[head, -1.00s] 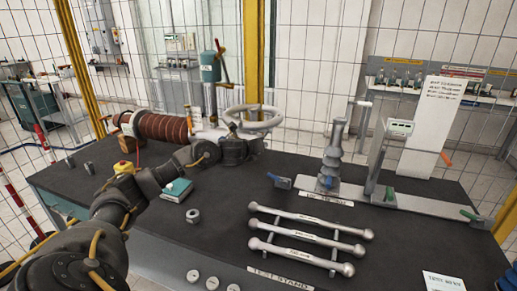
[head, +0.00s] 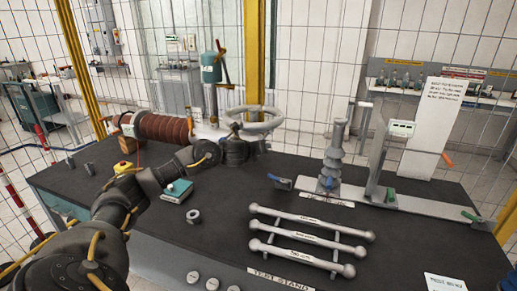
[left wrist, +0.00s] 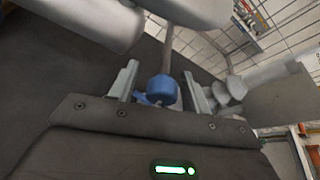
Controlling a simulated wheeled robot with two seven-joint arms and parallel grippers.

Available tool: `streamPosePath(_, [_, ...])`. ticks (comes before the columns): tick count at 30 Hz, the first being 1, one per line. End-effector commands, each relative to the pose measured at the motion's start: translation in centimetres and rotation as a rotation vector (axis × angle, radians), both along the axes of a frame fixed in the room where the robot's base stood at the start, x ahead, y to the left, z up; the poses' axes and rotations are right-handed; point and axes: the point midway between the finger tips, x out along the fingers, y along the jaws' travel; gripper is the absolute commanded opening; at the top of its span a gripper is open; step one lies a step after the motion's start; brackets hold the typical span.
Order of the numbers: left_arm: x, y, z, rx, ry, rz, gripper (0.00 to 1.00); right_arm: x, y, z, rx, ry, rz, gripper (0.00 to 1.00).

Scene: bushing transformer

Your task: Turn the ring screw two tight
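The large grey ring (head: 280,122) stands at the back of the dark table, with the end of my left arm in front of it. In the left wrist view, a blue knob (left wrist: 162,89) on a thin grey rod sits between the fingers of my left gripper (left wrist: 160,92). Gaps show on both sides of the knob, so the fingers are open around it and not clamped. Thick grey tubing (left wrist: 80,22) is close above. In the head view the knob at my left gripper and its fingertips are hidden. My right gripper is not in view.
A ribbed brown cylinder (head: 165,129) lies behind my left arm. A teal-topped box (head: 176,191) and a nut (head: 193,216) lie in front of it. Three grey bars (head: 312,239) lie at front right. A ribbed grey post (head: 334,160) stands on the right.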

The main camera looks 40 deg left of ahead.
Motion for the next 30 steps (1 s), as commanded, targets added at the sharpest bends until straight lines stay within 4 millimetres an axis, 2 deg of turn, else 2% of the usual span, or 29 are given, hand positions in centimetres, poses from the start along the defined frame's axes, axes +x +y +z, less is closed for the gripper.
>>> streamPosePath(8, [-0.7,-0.1,0.4,0.001,-0.001,-0.001,0.48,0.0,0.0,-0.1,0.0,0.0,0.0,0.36])
streamPosePath(21, [-8.0,-1.8,3.4,0.004,-0.001,-0.002,0.48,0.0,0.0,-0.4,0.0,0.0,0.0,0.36])
streamPosePath(25, [-9.3,-2.1,3.8,0.002,-0.001,0.0,0.48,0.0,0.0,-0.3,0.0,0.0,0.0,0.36])
streamPosePath(30, [-9.9,-2.2,4.0,0.001,0.0,0.001,0.48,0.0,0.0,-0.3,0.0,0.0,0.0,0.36])
